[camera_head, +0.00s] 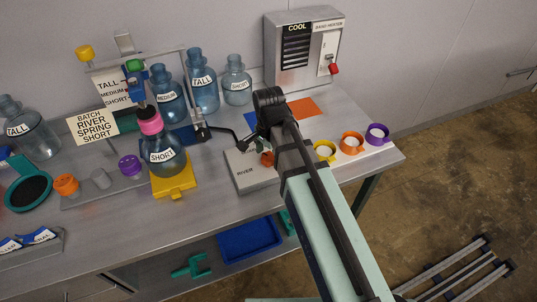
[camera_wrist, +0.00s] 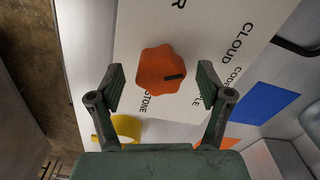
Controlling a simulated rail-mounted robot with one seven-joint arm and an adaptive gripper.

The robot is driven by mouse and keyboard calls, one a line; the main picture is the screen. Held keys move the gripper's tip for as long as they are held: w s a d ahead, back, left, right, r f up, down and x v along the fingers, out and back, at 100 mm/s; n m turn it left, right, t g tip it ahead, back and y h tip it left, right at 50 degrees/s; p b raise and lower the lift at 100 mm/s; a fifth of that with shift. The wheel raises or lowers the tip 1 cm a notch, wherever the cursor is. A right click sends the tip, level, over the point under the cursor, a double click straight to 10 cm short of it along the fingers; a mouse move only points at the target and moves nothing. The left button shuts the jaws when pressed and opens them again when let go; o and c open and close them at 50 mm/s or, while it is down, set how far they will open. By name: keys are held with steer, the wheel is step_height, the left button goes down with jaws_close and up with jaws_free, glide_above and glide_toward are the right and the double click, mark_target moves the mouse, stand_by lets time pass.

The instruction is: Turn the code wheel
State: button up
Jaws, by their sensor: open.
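The code wheel is an orange lobed knob (camera_wrist: 160,68) on a pale panel (camera_wrist: 205,30) in the wrist view. A dark pointer mark on it points to the right. CLOUD is readable on the panel, and other words, one ending in R, are partly hidden. My gripper (camera_wrist: 161,84) is open, with one finger on each side of the knob and a visible gap at each. In the head view the knob (camera_head: 268,159) is partly covered by my gripper (camera_head: 262,146), and the panel (camera_head: 250,178) shows RIVER at its left.
A blue jug marked SHORT (camera_head: 165,160) stands on a yellow block (camera_head: 175,184) left of the panel. A sign (camera_head: 92,127) reads BATCH RIVER SPRING SHORT. Yellow (camera_head: 325,151), orange (camera_head: 351,142) and purple (camera_head: 377,134) rings lie to the right. A grey COOL box (camera_head: 293,62) stands behind.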

steer(key=c, duration=1.2)
steer(key=shift+o, duration=0.2)
steer(key=shift+n, duration=0.3)
steer(key=n+p, duration=0.1)
steer(key=n, duration=1)
steer(key=shift+p, duration=0.35)
steer(key=shift+n, duration=0.3)
